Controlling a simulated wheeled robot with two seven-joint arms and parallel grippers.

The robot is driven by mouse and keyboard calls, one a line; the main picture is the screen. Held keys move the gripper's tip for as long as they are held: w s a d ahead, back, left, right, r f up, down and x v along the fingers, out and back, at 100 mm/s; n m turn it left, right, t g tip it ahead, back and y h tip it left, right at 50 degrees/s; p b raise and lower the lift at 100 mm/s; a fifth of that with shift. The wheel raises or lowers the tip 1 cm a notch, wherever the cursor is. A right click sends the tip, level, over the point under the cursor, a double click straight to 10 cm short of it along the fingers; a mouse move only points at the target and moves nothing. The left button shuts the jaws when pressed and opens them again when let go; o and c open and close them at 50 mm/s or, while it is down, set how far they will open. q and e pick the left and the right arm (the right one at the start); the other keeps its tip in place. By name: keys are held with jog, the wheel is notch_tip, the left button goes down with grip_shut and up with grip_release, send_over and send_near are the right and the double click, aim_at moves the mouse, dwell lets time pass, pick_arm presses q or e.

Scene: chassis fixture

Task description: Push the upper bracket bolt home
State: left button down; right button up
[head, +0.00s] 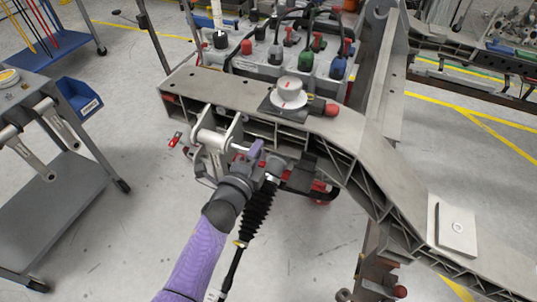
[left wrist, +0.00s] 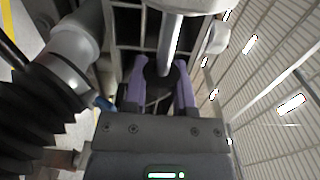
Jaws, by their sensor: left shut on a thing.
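The metal bracket (head: 212,137) is fixed to the side of the grey chassis rail (head: 330,137). My left gripper (head: 256,150) is beside it, just to its right, with its purple fingers toward the bracket. In the left wrist view, the left gripper (left wrist: 160,82) is shut on a dark bolt head (left wrist: 158,72) between its two fingers. A pale metal shank or tube (left wrist: 171,42) runs up from there. How deep the bolt sits in the bracket is hidden. My right gripper is in neither view.
A black bellows strut (head: 261,208) hangs close beside my left wrist. A grey cart (head: 60,215) with metal arms stands at left, with a blue bin (head: 78,103). A round white part (head: 289,93) sits on the rail. Open floor lies between cart and rail.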

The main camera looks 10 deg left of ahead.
pick_arm(q)
jog(key=shift+w+a, duration=0.1)
jog(key=shift+a, duration=0.4)
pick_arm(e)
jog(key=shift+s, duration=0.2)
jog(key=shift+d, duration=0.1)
pick_arm(q)
jog(key=c, duration=0.8)
grip_release()
jog(key=shift+o, duration=0.5)
jog(key=s+a+p, duration=0.2)
jog(key=s, duration=0.7)
jog(key=shift+s, duration=0.4)
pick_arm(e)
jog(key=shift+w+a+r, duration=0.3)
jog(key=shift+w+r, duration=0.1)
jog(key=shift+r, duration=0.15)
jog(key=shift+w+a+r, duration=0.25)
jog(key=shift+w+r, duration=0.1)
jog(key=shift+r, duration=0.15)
